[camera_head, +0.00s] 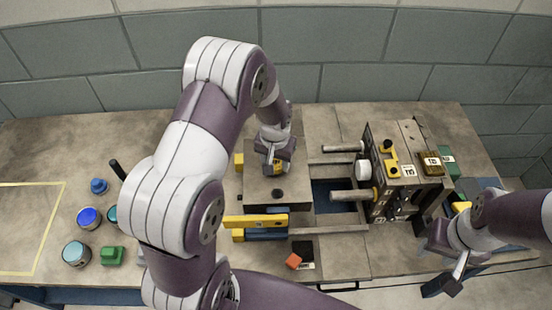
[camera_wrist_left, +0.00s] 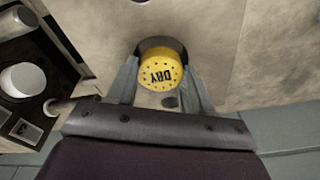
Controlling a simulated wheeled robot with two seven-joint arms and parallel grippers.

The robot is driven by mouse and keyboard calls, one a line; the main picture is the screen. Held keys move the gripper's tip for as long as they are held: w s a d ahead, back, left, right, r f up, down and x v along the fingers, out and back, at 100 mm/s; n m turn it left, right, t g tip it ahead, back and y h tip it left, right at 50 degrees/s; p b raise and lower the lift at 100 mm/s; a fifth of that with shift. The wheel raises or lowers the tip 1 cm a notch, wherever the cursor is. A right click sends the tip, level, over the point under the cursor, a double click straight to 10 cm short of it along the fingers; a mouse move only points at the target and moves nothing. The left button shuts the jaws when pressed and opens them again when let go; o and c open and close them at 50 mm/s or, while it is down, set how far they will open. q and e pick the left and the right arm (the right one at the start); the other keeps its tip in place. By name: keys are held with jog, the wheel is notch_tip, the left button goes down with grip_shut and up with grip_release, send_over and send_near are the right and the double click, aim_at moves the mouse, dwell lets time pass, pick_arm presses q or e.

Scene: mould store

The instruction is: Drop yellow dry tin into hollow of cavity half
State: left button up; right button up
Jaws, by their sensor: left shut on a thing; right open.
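The yellow tin marked DRY (camera_wrist_left: 160,72) sits between the fingers of my left gripper (camera_wrist_left: 160,88), which is shut on it. In the head view the tin (camera_head: 278,167) shows only in part below my left gripper (camera_head: 273,163). The gripper points down over the cavity half (camera_head: 262,200), a flat grey-brown block. In the left wrist view a dark round hollow (camera_wrist_left: 160,42) shows around the tin's far edge. I cannot tell how deep the tin sits in it. My right gripper (camera_head: 455,265) is open and empty at the lower right.
The other mould half (camera_head: 400,170), with guide pins, stands right of the cavity half across a gap. A yellow bar (camera_head: 255,221) lies along the block's front. Blue tins (camera_head: 88,218) and a green block (camera_head: 112,256) stand left.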

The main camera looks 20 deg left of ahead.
pick_arm(q)
jog(key=shift+a+f, duration=0.1)
jog(key=shift+f, duration=0.15)
jog(key=shift+s+f+b, duration=0.1)
jog(key=shift+f+b, duration=0.15)
jog(key=shift+b, duration=0.05)
jog(key=o, duration=1)
jog(key=shift+s, duration=0.1)
notch_tip(320, 180, up, 12)
jog(key=s, duration=0.1)
jog(key=s+d, duration=0.3)
jog(key=s, duration=1)
jog(key=shift+s+d+f+m, duration=0.25)
jog(key=shift+s+f+m, duration=0.05)
jog(key=shift+s+m, duration=0.1)
